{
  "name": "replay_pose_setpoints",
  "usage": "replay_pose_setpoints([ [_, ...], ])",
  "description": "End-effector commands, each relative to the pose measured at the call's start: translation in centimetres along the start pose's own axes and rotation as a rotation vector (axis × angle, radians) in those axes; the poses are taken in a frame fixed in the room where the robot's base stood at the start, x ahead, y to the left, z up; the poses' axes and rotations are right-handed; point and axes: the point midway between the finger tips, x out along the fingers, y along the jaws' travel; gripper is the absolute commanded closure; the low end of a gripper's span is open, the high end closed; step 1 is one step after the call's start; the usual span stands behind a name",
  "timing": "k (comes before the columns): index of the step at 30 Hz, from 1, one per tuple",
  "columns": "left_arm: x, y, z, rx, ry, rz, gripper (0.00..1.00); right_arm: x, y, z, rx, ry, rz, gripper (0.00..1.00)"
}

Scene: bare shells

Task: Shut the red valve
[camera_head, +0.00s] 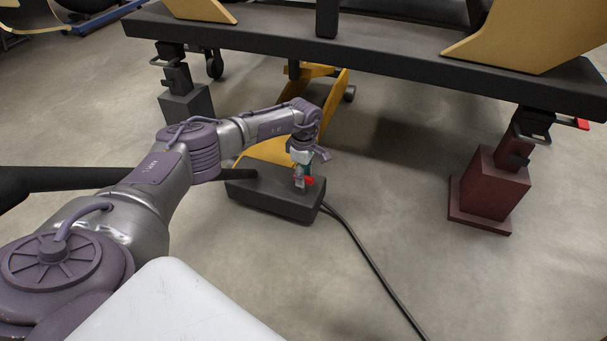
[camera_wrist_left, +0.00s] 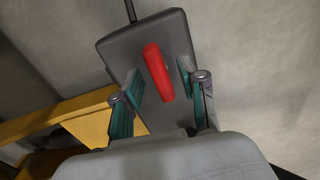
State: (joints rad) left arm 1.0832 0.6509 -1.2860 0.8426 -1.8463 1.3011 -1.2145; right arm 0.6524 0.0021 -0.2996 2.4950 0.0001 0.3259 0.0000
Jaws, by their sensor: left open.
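The red valve (camera_wrist_left: 158,72) is an elongated red handle on top of a dark grey box (camera_head: 262,194) on the floor. In the head view only a small red part of the valve (camera_head: 309,181) shows beside my gripper. My left gripper (camera_head: 302,177) points down just above the box. In the left wrist view its two teal-padded fingers (camera_wrist_left: 159,80) are open, one on each side of the red handle, with visible gaps. Whether the fingertips reach down to the handle's level I cannot tell. My right gripper is not in view.
A black cable (camera_head: 372,266) runs from the box across the floor. A dark bar (camera_head: 90,180) comes in from the left. A long dark beam (camera_head: 400,60) with yellow parts stands behind, on a dark red block (camera_head: 492,190) at right. Floor at front right is mostly clear.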

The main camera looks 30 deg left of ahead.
Motion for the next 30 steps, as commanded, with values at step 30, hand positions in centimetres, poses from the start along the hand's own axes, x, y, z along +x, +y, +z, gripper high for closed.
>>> replay_pose_setpoints([
  [30, -12.0, 0.0, 0.0, 0.0, 0.0, 0.0, 0.58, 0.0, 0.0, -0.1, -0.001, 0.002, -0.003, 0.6],
])
